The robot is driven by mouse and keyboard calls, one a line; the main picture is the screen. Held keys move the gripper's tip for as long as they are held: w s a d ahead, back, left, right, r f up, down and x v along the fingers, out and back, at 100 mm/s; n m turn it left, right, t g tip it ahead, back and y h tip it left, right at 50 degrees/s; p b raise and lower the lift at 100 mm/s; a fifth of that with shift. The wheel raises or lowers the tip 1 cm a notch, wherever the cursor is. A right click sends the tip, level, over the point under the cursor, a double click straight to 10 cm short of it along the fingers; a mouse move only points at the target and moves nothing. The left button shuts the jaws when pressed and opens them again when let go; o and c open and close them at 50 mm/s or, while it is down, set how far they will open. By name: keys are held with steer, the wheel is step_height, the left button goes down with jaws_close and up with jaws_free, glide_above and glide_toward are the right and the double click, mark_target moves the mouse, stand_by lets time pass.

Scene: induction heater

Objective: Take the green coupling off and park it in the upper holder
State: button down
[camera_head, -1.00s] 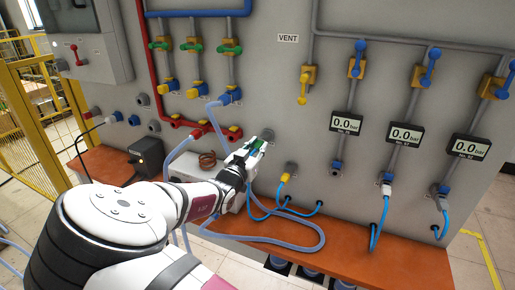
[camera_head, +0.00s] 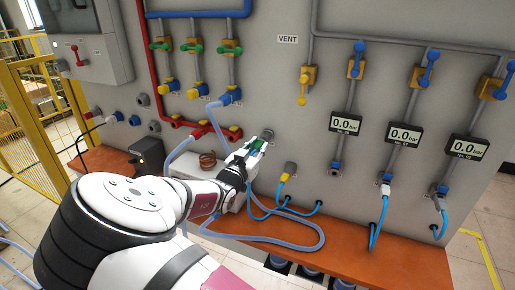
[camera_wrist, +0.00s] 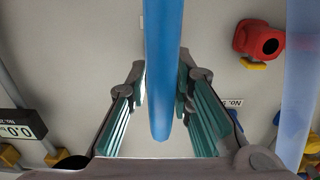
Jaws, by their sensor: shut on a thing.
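My gripper (camera_head: 256,147) is in front of the grey panel in the head view, shut on the green coupling (camera_head: 254,146). Only a small green patch of the coupling shows between the fingers. In the wrist view, a blue hose (camera_wrist: 164,70) runs down between the two fingers, which have teal ribbed pads. The hose covers whatever lies behind it, so the coupling's end is hidden. A grey round fitting (camera_head: 268,134) sits on the panel just above and right of the gripper. I cannot tell whether it is the upper holder, or whether the coupling touches it.
Red pipe outlets (camera_head: 234,133) are at the left. A white box with a copper coil (camera_head: 208,160) stands behind my arm. Loose blue hoses lie on the orange bench (camera_head: 340,245).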

steer(key=shift+w+d, duration=0.15)
steer(key=shift+w, duration=0.4)
steer(key=c, duration=1.3)
jaws_free()
steer(key=shift+c, duration=0.2)
